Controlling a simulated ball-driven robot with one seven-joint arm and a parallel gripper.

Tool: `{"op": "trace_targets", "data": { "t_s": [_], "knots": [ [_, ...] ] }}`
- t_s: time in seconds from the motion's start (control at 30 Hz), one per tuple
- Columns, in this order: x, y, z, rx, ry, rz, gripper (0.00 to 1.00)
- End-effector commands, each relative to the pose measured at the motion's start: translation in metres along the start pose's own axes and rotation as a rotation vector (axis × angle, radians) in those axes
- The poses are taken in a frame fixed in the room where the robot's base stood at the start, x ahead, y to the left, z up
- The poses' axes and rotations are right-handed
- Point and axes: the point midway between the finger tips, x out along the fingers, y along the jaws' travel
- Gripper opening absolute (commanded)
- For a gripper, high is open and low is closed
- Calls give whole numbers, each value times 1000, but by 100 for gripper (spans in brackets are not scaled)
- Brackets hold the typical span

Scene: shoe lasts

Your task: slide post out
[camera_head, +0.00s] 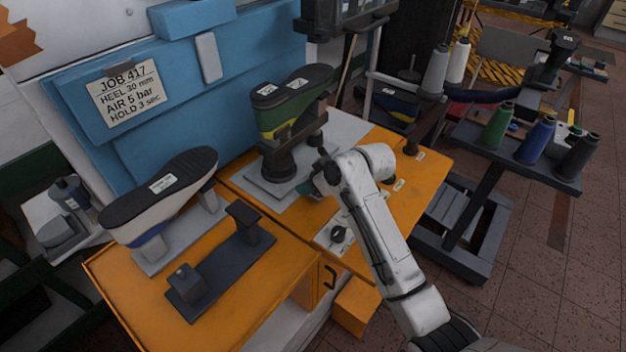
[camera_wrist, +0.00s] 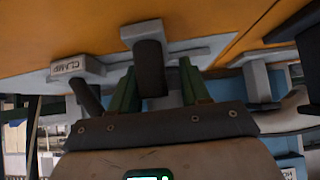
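My gripper (camera_head: 308,188) is at the grey plate (camera_head: 262,190) under the green shoe (camera_head: 292,98), which sits sole-up on a dark post (camera_head: 279,162). In the wrist view, the green fingers of my gripper (camera_wrist: 158,85) are apart. A dark, rounded piece (camera_wrist: 150,62) on a grey block (camera_wrist: 142,30) shows between them. It looks closer to the left finger, with a gap to the right finger. I cannot tell whether it touches either. A grey block labelled CLAMP (camera_wrist: 78,66), with a dark lever (camera_wrist: 86,97), is to the left.
A white shoe (camera_head: 168,195) stands sole-up on the orange bench (camera_head: 240,320) at left. A dark base with two uprights (camera_head: 215,275) lies in front of it. A panel with a black knob (camera_head: 338,234) is near my arm. Thread spools (camera_head: 497,125) stand at right.

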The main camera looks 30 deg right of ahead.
Motion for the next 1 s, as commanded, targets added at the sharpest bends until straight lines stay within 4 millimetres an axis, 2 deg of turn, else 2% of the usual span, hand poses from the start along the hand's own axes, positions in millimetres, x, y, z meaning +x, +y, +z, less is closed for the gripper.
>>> {"op": "trace_targets", "data": {
  "t_s": [0.1, 0.33, 0.47, 0.57, 0.8, 1.0],
  "knots": [
    [1, -1, 0, -1, 0, -2, 54],
    [-1, 1, 0, 0, 1, 1, 54],
    [-9, 1, 0, 0, 3, 2, 54],
    [-23, 1, 0, 1, 4, 3, 54],
    [-70, 0, 0, 0, 3, 1, 54],
    [-98, 0, 0, -1, 2, 0, 54]
  ]
}}
